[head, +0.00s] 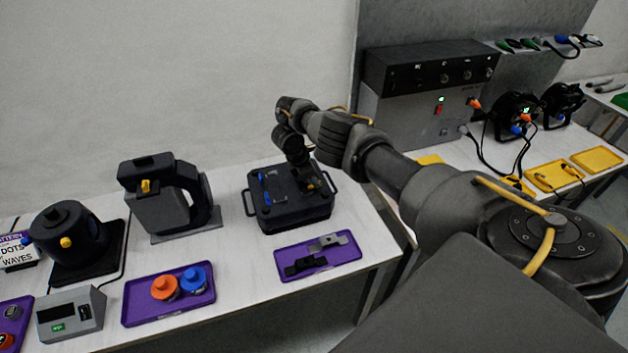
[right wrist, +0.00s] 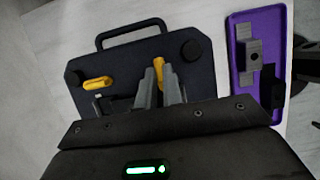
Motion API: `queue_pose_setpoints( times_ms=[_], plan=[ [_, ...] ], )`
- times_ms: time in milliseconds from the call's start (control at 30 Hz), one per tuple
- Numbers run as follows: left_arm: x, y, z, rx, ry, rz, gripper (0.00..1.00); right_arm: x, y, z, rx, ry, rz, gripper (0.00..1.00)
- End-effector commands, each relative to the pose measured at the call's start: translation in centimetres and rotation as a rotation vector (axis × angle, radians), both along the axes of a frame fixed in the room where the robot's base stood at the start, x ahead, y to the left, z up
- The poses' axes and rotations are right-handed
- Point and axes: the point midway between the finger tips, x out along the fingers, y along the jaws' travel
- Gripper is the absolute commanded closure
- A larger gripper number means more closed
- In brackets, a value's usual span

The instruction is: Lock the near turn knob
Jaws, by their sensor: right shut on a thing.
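A black flat case (head: 290,222) with side handles stands on the white table; it also fills the middle of the right wrist view (right wrist: 120,62). Two yellow turn knobs sit on its top. One knob (right wrist: 158,73) lies between the fingertips of my right gripper (right wrist: 159,88), which is shut on it; this knob points lengthwise along the fingers. The other knob (right wrist: 97,83) lies crosswise, to the left, and is free. In the head view my right gripper (head: 308,183) reaches down onto the case's right part and partly hides it. My left gripper is not in view.
A purple tray (head: 345,258) with a grey and a black clamp-like part lies in front of the case. Another purple tray (head: 135,314) holds an orange and a blue knobbed piece. A black machine (head: 165,208) stands left of the case.

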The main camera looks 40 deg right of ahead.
Motion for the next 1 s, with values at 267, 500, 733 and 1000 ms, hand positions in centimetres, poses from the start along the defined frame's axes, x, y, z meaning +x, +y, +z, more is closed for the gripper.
queue_pose_setpoints(
  times_ms=[267,500,733,1000],
  plan=[
    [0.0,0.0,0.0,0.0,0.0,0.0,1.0,-0.3,-0.4,-0.1,-0.005,0.006,-0.009,1.0],
    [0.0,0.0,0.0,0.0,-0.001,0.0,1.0,-0.2,-0.3,-0.1,-0.005,0.004,-0.007,0.76],
    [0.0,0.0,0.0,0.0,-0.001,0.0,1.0,0.0,0.0,0.0,-0.002,0.003,-0.004,0.7],
    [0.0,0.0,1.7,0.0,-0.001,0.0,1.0,0.3,0.6,2.1,-0.001,0.0,-0.003,0.7]
  ],
)
